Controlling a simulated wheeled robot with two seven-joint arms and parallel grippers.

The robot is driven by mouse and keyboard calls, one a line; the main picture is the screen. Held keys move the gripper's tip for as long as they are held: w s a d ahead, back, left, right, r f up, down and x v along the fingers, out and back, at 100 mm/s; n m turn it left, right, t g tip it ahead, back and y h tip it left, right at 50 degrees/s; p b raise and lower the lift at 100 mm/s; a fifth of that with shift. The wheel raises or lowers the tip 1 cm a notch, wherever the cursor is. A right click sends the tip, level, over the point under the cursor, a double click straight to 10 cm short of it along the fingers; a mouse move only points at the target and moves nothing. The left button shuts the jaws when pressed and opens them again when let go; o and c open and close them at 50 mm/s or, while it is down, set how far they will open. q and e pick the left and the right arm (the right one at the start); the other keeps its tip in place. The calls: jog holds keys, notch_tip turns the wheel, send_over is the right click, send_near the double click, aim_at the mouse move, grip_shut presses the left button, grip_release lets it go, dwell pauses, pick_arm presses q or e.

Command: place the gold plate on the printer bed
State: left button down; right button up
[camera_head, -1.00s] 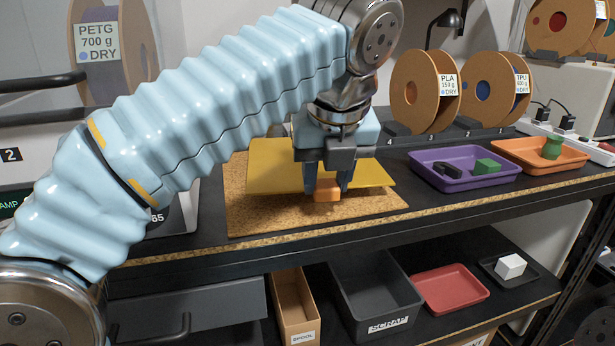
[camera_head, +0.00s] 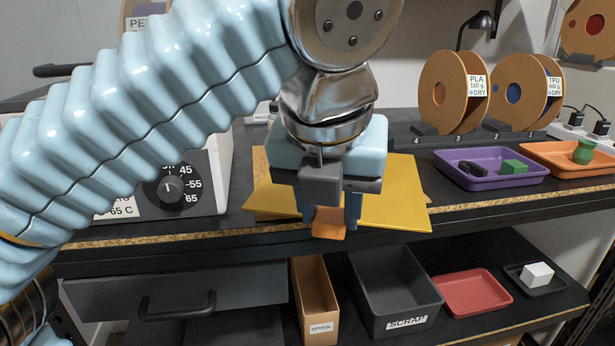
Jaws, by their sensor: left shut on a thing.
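The gold plate (camera_head: 395,195) is a flat yellow sheet behind and around my left gripper in the head view. It is off the cork mat and reaches past the bench's front edge in the picture. My left gripper (camera_head: 336,218) points down and is shut on an orange block-like part (camera_head: 329,222) at the plate's near edge. The gripper hides the plate's middle. I cannot make out the printer bed. My right gripper is out of view.
A dial box (camera_head: 190,180) stands left on the bench. A purple tray (camera_head: 490,180), an orange tray (camera_head: 540,155) and filament spools (camera_head: 450,95) stand right. Below are a cardboard bin (camera_head: 318,290), a dark scrap bin (camera_head: 395,290) and a red tray (camera_head: 472,293).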

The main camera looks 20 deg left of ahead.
pick_arm(q)
jog(key=w+a, duration=0.9)
jog(key=shift+w+p, duration=0.25)
jog(key=shift+p, duration=0.05)
notch_tip(320, 180, down, 3)
jog(key=shift+r+b, duration=0.15)
jog(key=shift+b, duration=0.5)
jog(key=shift+f, duration=0.45)
jog(key=c, duration=0.7)
grip_release()
jog(key=shift+d, duration=0.1)
